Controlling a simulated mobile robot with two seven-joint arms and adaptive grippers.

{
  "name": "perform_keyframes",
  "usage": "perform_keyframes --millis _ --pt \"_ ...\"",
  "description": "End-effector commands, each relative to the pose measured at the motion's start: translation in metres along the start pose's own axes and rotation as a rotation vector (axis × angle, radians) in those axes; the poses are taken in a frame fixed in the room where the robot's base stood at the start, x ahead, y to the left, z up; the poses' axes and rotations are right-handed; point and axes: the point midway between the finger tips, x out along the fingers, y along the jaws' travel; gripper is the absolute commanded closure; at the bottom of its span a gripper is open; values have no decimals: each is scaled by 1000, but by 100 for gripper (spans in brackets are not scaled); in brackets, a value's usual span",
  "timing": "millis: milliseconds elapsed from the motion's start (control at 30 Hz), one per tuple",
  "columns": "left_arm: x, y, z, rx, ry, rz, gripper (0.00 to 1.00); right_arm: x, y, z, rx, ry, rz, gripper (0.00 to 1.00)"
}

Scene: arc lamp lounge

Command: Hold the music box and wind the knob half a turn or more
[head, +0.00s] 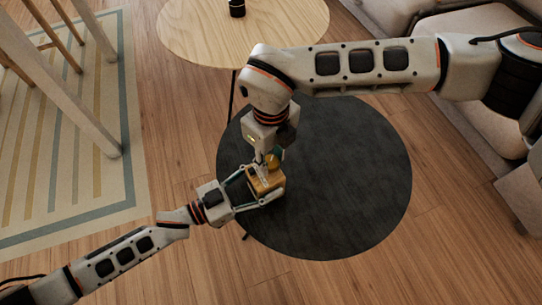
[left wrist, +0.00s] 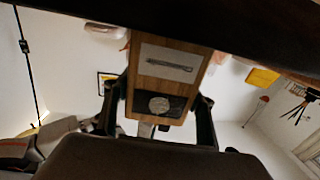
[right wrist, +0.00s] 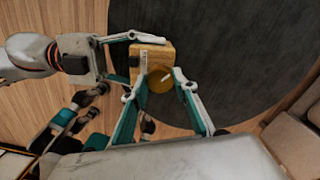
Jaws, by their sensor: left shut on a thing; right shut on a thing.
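The music box (head: 262,186) is a small wooden block at the left part of the dark round table. My left gripper (head: 262,191) comes from the left and is shut on the box, one finger on each side. The box also shows in the left wrist view (left wrist: 165,62), with a pale panel and a dark panel bearing a round disc. My right gripper (right wrist: 163,74) is shut on the knob from above. The fingers partly hide the knob in the head view.
The dark round table (head: 345,190) is otherwise bare, with free room to the right. A pale wooden table (head: 205,35) with a dark cup (head: 237,8) stands behind. A sofa (head: 465,95) is at the right and a striped rug (head: 60,170) at the left.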

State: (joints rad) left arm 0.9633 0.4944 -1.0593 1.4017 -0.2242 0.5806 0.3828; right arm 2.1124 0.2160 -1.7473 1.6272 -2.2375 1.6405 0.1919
Motion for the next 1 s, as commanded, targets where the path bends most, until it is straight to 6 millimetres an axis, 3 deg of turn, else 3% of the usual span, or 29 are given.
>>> perform_keyframes --millis 600,1000 --pt "0 0 0 0 0 0 81 0 0 0 580 0 1 93" --pt "0 0 0 0 0 0 81 0 1 0 852 0 0 93"
